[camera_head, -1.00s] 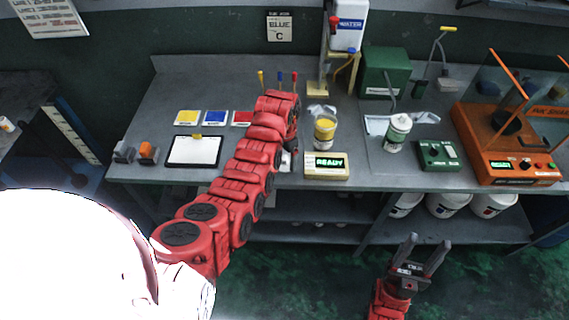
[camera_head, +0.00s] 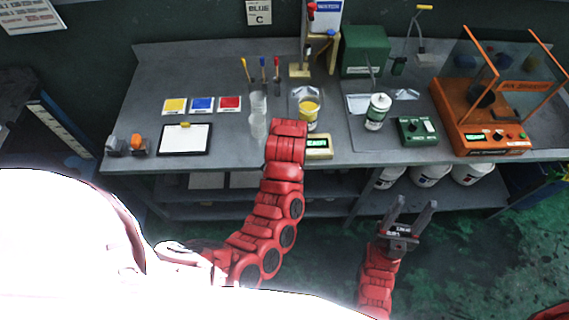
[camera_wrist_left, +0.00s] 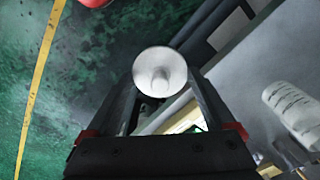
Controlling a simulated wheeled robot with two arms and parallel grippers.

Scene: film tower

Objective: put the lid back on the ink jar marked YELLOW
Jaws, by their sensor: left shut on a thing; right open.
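A small jar with yellow contents (camera_head: 308,114) stands upright on the grey bench, behind the READY display box; its marking is too small to read. In the left wrist view my left gripper (camera_wrist_left: 163,88) is shut on a pale round lid-like piece (camera_wrist_left: 160,62) with a central knob. My right gripper (camera_head: 408,219) is open and empty, low in front of the bench.
The READY display box (camera_head: 320,146) sits at the front edge, partly behind my left arm. Clear cups (camera_head: 258,126) stand left of the jar.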

